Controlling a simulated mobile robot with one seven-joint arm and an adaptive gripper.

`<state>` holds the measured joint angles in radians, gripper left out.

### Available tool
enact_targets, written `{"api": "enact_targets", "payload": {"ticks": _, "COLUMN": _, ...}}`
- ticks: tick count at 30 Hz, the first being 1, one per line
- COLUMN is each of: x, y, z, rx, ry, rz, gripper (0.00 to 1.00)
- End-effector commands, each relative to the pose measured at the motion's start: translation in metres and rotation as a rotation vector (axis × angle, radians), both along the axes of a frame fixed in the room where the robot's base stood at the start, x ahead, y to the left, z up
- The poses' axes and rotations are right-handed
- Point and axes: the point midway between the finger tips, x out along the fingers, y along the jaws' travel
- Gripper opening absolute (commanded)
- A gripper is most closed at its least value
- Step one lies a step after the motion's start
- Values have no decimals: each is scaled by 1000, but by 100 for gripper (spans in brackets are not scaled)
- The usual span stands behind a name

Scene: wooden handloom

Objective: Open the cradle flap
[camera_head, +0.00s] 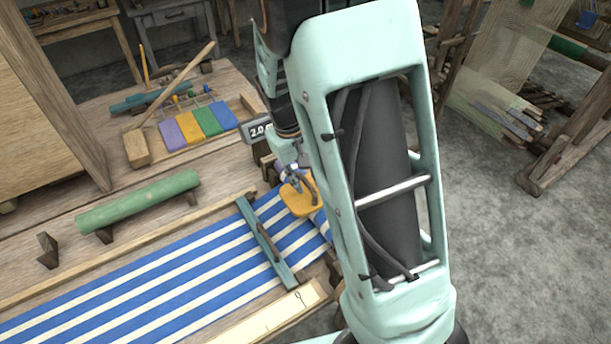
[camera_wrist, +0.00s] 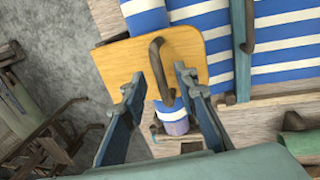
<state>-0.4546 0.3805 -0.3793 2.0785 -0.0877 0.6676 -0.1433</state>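The cradle flap looks to be the yellow-orange wooden board (camera_head: 299,204) at the right end of the striped cloth. In the wrist view the board (camera_wrist: 115,63) carries a dark curved handle (camera_wrist: 155,50). My gripper (camera_wrist: 160,76) is open, with one finger on each side of the handle; I cannot tell whether either finger touches it. A blue-and-white striped roll (camera_wrist: 176,120) shows beneath the board, partly covered by it. In the head view my gripper (camera_head: 293,175) is small, just above the board, and my arm hides what lies to the right.
Striped cloth (camera_head: 160,285) stretches across the loom, with a teal bar (camera_head: 266,240) over it. A green roller (camera_head: 138,201) lies on supports at the left. A display reading about 2.0 (camera_head: 259,131) stands close to my wrist. Open floor (camera_head: 510,260) is at the right.

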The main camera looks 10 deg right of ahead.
Motion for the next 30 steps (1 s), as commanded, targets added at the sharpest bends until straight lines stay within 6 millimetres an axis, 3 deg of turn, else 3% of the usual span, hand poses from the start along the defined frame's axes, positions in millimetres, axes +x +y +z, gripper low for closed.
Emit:
{"api": "enact_targets", "payload": {"ticks": 4, "x": 0, "y": 0, "z": 0, "rx": 0, "ry": 0, "rz": 0, "gripper": 26}}
{"api": "enact_targets", "payload": {"ticks": 11, "x": 0, "y": 0, "z": 0, "rx": 0, "ry": 0, "rz": 0, "gripper": 1}}
{"api": "enact_targets", "payload": {"ticks": 30, "x": 1, "y": -3, "z": 5, "rx": 29, "ry": 8, "rz": -4, "gripper": 0}}
